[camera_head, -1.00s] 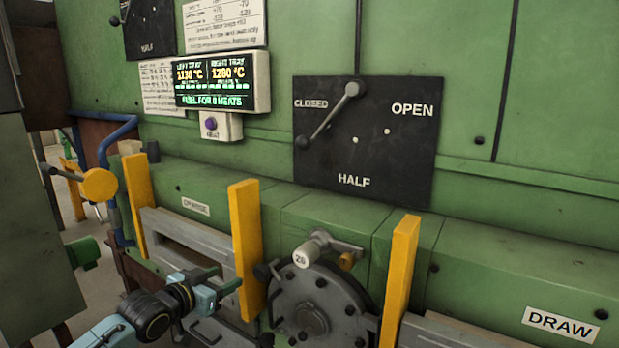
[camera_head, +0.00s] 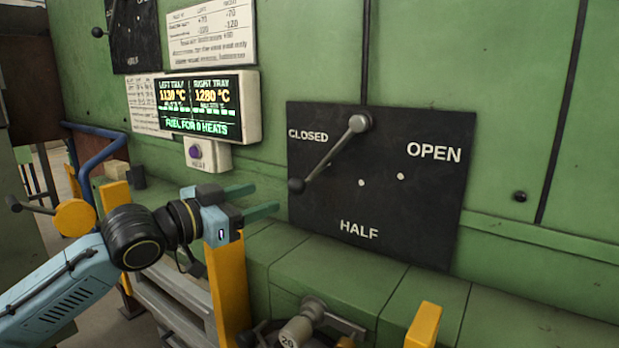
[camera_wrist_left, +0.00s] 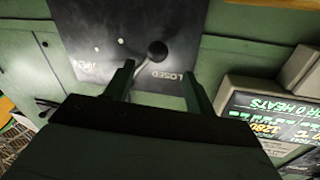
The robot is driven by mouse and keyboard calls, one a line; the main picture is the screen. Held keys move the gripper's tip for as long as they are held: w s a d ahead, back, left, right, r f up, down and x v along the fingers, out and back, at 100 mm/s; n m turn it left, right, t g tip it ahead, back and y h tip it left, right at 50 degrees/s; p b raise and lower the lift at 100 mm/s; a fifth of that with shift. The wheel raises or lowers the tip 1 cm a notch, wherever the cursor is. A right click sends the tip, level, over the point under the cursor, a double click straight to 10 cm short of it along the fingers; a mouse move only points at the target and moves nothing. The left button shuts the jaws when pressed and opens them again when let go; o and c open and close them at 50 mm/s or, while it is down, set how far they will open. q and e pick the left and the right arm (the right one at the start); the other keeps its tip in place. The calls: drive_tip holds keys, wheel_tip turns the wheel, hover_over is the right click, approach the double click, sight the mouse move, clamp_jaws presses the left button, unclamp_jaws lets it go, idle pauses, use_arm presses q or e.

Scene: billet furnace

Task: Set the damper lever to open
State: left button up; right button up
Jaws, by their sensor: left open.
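A grey lever (camera_head: 332,150) with a black knob (camera_head: 296,185) is mounted on a black plate (camera_head: 420,185) marked CLOSED, HALF and OPEN. The lever slants down and left from its pivot, on the CLOSED side. My left gripper (camera_head: 266,197) is open and empty, its fingers pointing right toward the knob and apparently short of it. In the left wrist view the knob (camera_wrist_left: 157,48) shows just beyond and between the open fingertips (camera_wrist_left: 158,68). My right gripper is not in view.
A lit display (camera_head: 207,105) and a purple button (camera_head: 196,152) are on the wall left of the plate. A second black plate (camera_head: 133,35) with a lever is at top left. Yellow posts (camera_head: 227,280) and a grey handle (camera_head: 300,328) stand below. The wall right of the plate is mostly clear.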

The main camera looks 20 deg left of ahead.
sight(289, 187)
use_arm(q)
drive_tip(key=w+d, duration=0.1)
drive_tip(key=w+d+p, duration=0.1)
drive_tip(key=w, duration=0.1)
drive_tip(key=shift+d+r, duration=0.35)
drive_tip(key=p+x, duration=0.1)
drive_tip(key=x, duration=0.2)
drive_tip(key=shift+w+d+f, duration=0.1)
drive_tip(key=shift+w+f, duration=0.05)
drive_tip(key=shift+w, duration=0.25)
drive_tip(key=p+x, duration=0.1)
drive_tip(key=x, duration=0.2)
drive_tip(key=shift+w+d+f, duration=0.1)
drive_tip(key=shift+w+d, duration=0.2)
drive_tip(key=shift+w, duration=0.2)
drive_tip(key=shift+c, duration=0.7)
clamp_jaws()
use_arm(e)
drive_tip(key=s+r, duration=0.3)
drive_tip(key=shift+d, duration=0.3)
